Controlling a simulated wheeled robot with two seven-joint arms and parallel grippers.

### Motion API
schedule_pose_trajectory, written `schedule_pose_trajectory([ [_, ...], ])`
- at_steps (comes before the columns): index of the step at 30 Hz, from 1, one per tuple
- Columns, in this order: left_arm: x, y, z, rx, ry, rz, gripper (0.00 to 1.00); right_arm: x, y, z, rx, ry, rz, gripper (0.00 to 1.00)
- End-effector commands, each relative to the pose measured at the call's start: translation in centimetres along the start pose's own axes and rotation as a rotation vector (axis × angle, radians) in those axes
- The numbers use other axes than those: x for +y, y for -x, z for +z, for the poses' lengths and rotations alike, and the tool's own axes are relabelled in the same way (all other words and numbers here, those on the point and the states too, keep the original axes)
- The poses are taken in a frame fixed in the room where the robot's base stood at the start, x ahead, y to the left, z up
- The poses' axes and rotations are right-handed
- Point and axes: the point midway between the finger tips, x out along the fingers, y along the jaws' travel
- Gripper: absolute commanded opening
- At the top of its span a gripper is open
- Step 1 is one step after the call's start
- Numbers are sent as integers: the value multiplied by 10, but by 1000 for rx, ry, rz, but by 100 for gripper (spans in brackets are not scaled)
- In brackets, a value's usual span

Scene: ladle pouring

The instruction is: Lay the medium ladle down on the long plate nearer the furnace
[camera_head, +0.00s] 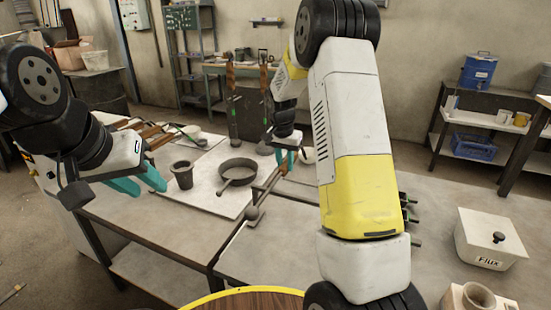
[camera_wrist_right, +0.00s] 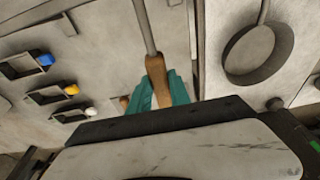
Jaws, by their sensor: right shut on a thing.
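My right gripper (camera_head: 291,158) is shut on the wooden handle of a ladle; the handle (camera_wrist_right: 157,76) shows between the teal fingers (camera_wrist_right: 160,92) in the right wrist view. The ladle's metal shaft (camera_wrist_right: 144,22) runs up out of that picture. In the head view its small round bowl (camera_head: 252,213) is low over the table, beside the pale plate; I cannot tell if it touches. My left gripper (camera_head: 139,182) is open and empty, left of the grey cup. I cannot clearly make out the furnace or the long plates.
A pale square plate (camera_head: 211,199) carries a grey cup (camera_head: 181,175) and a dark round pan (camera_head: 238,173). More wooden-handled tools (camera_head: 155,138) lie behind. A white Flux box (camera_head: 490,238) stands at the right. My right arm hides part of the table.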

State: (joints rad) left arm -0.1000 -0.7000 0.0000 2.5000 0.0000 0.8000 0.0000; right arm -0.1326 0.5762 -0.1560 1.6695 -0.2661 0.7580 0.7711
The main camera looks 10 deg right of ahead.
Motion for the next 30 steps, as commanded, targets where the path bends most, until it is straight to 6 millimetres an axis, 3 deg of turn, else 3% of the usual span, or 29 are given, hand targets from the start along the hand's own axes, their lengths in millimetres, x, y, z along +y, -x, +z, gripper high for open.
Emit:
schedule_pose_trajectory([
  [10,0,0,0,0,0,0,36,-1,-3,0,3,0,-3,0],
  [11,0,0,0,0,0,0,36,-1,-3,0,4,0,-3,29],
  [14,0,0,0,0,0,0,36,-1,-3,0,3,0,-2,49],
  [23,0,0,0,0,0,0,36,0,-5,2,-3,0,2,49],
  [30,0,0,0,0,0,0,36,0,25,0,2,0,-2,49],
])
